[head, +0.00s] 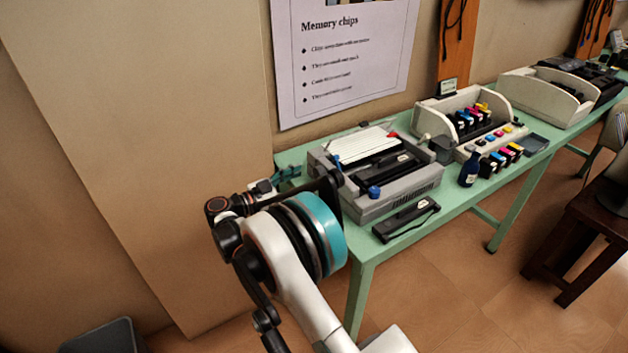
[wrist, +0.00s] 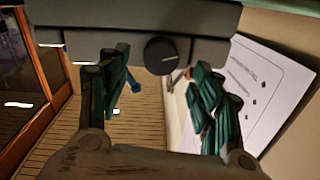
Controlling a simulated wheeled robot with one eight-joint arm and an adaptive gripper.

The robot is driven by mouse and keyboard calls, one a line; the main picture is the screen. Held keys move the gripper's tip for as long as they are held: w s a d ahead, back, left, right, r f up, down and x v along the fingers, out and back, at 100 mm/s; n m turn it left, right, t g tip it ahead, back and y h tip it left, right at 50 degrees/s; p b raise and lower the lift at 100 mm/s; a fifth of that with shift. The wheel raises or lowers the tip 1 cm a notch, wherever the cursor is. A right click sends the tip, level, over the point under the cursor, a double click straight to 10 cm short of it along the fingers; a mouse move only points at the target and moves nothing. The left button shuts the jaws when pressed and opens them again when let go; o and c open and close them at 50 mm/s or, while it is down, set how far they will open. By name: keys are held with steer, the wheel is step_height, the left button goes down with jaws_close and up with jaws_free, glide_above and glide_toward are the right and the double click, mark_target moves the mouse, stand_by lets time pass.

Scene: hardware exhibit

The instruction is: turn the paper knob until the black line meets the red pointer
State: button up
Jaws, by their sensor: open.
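The grey printer (head: 375,165) stands on the green table, with paper on top and blue and red parts at its corners. In the wrist view, a dark round knob (wrist: 160,56) sticks out from the printer's grey side (wrist: 205,50). My gripper (wrist: 160,72) is open, with one teal finger on each side of the knob and visible gaps between. In the head view, my gripper (head: 285,178) is at the printer's left end, partly hidden by my arm. A small orange-red spot (wrist: 188,74) shows beside the knob; I cannot tell whether it is the pointer. I cannot make out the black line.
A black cartridge-like part (head: 406,219) lies in front of the printer. A dark blue bottle (head: 469,170) and a cartridge display (head: 490,140) stand to its right. The green table's edge (head: 362,262) is close to my arm. A wall panel (head: 345,60) hangs behind.

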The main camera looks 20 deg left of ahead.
mark_target(316, 175)
steer(key=shift+b+x, duration=0.55)
steer(key=shift+x, duration=1.85)
steer(key=c, duration=1.1)
